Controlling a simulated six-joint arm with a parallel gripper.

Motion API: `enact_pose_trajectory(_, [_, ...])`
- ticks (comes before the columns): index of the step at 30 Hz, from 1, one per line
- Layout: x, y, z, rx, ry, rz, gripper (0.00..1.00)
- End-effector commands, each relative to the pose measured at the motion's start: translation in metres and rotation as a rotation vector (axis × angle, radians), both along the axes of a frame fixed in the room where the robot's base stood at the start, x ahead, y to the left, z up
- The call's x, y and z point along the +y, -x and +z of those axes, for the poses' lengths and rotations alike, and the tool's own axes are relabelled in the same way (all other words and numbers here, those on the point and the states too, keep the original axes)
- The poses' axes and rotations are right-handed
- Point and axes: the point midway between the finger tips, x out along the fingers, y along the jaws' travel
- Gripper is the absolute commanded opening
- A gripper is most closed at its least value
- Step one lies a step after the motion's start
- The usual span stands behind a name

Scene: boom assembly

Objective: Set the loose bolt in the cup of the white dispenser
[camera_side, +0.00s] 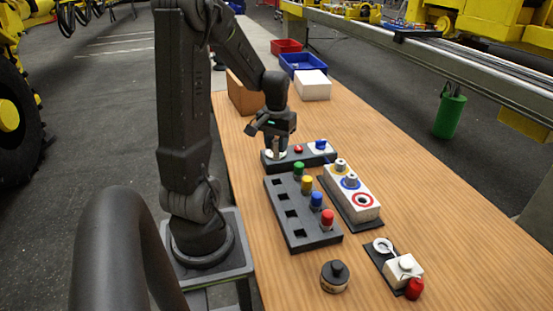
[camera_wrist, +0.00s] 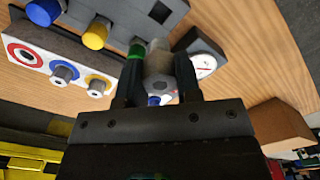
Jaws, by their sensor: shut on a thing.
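My gripper (camera_wrist: 159,72) is shut on a grey bolt (camera_wrist: 158,84), whose hexagonal end faces the wrist camera. In the side view my gripper (camera_side: 276,140) is above the left end of the dark panel, and I cannot make the bolt out clearly there. The likely white dispenser (camera_side: 403,268) stands at the lower right, with a red ball beside it and a round white cup (camera_side: 383,245) on its dark base. My gripper is well apart from it. The dispenser is not seen in the wrist view.
A white block (camera_side: 366,207) has bolts at its yellow and blue rings; its red ring shows a dark hole. A dark rack (camera_side: 296,227) holds several coloured pegs. The dark panel (camera_side: 318,157) has a gauge (camera_wrist: 203,66). A black-topped round object (camera_side: 335,277) stands near the front.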

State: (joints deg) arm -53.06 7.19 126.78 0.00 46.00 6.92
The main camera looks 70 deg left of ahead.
Motion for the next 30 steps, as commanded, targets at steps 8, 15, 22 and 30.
enact_pose_trajectory(8, [-0.02,-0.034,0.018,0.0,0.0,-0.067,0.09])
enact_pose_trajectory(15, [-0.069,-0.09,0.019,0.0,0.0,-0.184,0.09])
enact_pose_trajectory(22, [-0.157,-0.15,0.019,0.002,0.001,-0.337,0.09])
enact_pose_trajectory(30, [-0.255,-0.18,0.018,0.0,0.0,-0.469,0.09])
